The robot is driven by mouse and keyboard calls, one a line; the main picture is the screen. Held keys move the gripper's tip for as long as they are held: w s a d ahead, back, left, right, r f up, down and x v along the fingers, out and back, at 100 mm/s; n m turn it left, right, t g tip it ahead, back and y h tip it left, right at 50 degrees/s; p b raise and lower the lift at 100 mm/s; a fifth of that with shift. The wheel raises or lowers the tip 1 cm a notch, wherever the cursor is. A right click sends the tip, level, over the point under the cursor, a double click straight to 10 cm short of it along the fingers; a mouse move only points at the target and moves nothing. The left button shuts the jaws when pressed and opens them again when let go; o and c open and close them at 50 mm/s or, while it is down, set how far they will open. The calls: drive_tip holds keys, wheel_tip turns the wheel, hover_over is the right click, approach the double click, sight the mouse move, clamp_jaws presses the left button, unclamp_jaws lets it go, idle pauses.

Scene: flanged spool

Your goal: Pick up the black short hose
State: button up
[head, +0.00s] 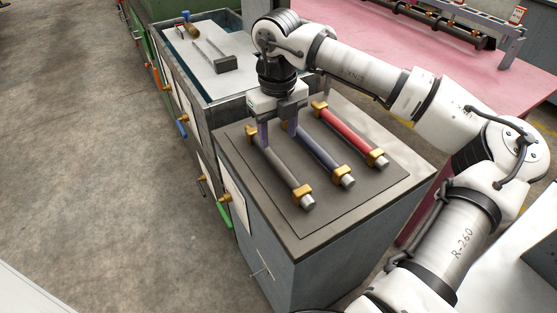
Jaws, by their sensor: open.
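The black short hose (283,167) lies at the left of three hoses on the dark mat of a cabinet top. It looks dark grey and has brass-coloured fittings at both ends and a silver tip at the near end. My gripper (278,136) points down over the far part of the hoses, with its jaws open and nothing seen between them. One finger is in front of the black hose near its far fitting, the other is by the far end of the blue hose. I cannot tell whether the fingers touch either hose.
A blue hose (319,150) lies in the middle and a red hose (346,133) at the right, roughly parallel and close by. The cabinet top (287,239) has a bare front border. Behind it is a tray-like bench (205,85) holding tools.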

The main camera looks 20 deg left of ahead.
sight(278, 161)
wheel_tip(278, 161, down, 9)
drive_tip(key=shift+f+p, duration=0.1)
drive_tip(key=shift+p, duration=1.15)
drive_tip(key=shift+w, duration=0.1)
clamp_jaws()
